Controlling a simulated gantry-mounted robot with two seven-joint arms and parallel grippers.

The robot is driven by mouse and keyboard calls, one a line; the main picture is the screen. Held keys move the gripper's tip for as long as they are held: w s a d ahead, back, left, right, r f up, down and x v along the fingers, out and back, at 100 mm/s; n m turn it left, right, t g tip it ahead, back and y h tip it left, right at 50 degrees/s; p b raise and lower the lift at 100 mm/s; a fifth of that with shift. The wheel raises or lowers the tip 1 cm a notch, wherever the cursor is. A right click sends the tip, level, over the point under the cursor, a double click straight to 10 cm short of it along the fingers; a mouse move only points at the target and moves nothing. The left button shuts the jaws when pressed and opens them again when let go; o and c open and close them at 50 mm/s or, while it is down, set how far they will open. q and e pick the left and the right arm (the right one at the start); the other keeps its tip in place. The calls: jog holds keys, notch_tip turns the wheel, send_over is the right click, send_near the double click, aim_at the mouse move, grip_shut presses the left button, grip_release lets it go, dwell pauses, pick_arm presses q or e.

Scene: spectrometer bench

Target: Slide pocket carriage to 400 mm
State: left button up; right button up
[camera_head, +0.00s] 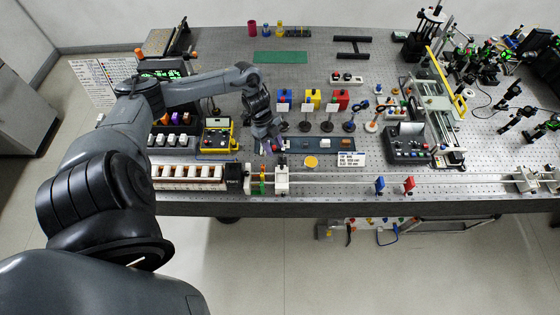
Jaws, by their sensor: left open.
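A long rail (345,177) with a scale runs along the front edge of the bench. A small white carriage (282,181) stands on it toward its left end, probably the pocket carriage. My left gripper (272,147) points down just behind and above this carriage, near a dark blue strip. It is open; at this size I cannot make out contact with anything. A blue marker (380,184) and a red marker (409,184) stand upright along the rail to the right. The scale's numbers are too small to read. My right gripper is out of view.
A white slotted box (187,173) and thin coloured pieces (262,181) stand left of the carriage. The rail looks clear between carriage and blue marker.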

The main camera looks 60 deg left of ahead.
aim_at(281, 166)
pick_arm(q)
jog(key=x, duration=0.8)
jog(key=shift+d+f+p, duration=0.1)
jog(key=shift+f+p, duration=0.15)
jog(key=shift+p, duration=0.1)
jog(key=shift+c, duration=0.2)
grip_shut()
